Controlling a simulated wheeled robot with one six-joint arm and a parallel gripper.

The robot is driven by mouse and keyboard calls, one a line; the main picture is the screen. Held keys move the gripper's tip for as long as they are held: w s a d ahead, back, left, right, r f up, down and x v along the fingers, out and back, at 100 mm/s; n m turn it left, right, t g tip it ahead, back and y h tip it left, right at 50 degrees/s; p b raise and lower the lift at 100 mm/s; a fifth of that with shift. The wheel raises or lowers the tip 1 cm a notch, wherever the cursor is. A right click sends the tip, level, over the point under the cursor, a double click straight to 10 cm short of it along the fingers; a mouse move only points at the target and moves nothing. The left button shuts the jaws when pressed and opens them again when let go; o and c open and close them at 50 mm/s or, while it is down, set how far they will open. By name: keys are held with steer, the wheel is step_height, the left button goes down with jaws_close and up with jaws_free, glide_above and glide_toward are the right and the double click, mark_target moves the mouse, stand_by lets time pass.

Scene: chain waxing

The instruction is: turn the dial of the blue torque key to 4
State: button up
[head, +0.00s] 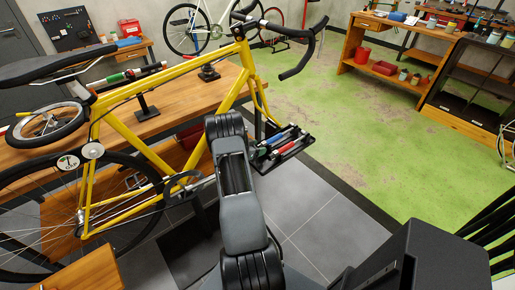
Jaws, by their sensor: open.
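A small black tray (303,147) beside the bike's front end holds several slim handled tools lying side by side. One looks blue (277,137) and is likely the blue torque key; its dial and numbers are too small to read. A red-handled tool (281,148) lies next to it. My arm rises through the middle of the head view, just left of the tray.
A yellow bike (168,68) stands in front of a wooden bench (185,92) on the left. A wooden table (370,72) with a red bin and a dark shelf unit (468,92) stand at the back right. The green floor (370,140) between is open.

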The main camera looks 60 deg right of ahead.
steer(key=v, duration=1.4)
steer(key=shift+b, duration=0.45)
